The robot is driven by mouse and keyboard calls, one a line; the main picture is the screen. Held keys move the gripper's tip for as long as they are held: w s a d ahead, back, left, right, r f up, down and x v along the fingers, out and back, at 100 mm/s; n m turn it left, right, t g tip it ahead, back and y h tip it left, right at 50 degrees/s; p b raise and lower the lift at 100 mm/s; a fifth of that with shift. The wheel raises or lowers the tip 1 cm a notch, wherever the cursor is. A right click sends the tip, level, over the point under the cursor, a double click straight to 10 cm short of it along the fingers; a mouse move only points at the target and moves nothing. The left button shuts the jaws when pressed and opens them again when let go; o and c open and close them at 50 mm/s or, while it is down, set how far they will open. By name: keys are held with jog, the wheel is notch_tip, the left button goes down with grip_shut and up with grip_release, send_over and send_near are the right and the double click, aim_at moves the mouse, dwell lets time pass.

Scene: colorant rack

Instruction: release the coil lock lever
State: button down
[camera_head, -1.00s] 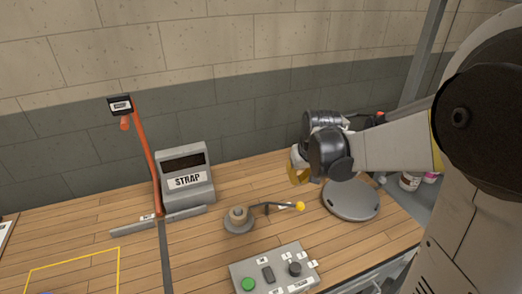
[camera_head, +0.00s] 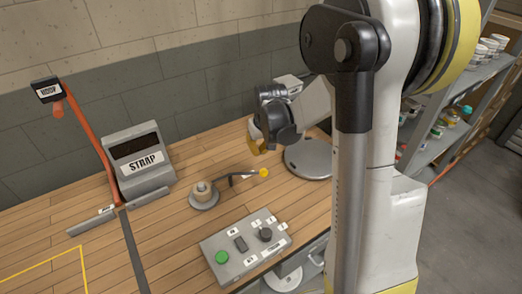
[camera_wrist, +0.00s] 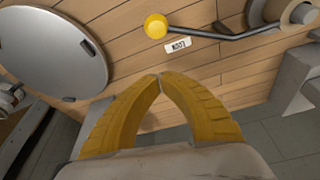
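The coil lock lever (camera_head: 240,178) is a thin dark bar with a yellow ball knob (camera_head: 264,173) at its right end. It runs to a small spool on a round grey base (camera_head: 203,196) on the wooden bench. In the wrist view the knob (camera_wrist: 155,26) is at the top middle, and the lever (camera_wrist: 225,37) runs right to the spool (camera_wrist: 298,13). A small white label (camera_wrist: 178,45) lies beside the knob. My gripper (camera_wrist: 160,76) has its yellow fingertips together, with nothing between them. It is apart from the knob; in the head view my gripper (camera_head: 257,146) is behind it.
A round grey plate (camera_head: 308,160) lies right of the lever. A control box (camera_head: 243,246) with a green button stands in front. The STRAP unit (camera_head: 140,165) and an orange HOOP lever (camera_head: 88,138) stand left. Shelves with jars (camera_head: 437,130) are at right.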

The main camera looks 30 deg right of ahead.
jog(key=b+x, duration=0.2)
jog(key=x, duration=0.4)
jog(key=s, duration=0.1)
jog(key=s+r, duration=0.1)
jog(key=s, duration=0.2)
jog(key=shift+a+r+b, duration=0.15)
jog(key=shift+a+b, duration=0.15)
jog(key=shift+s, duration=0.25)
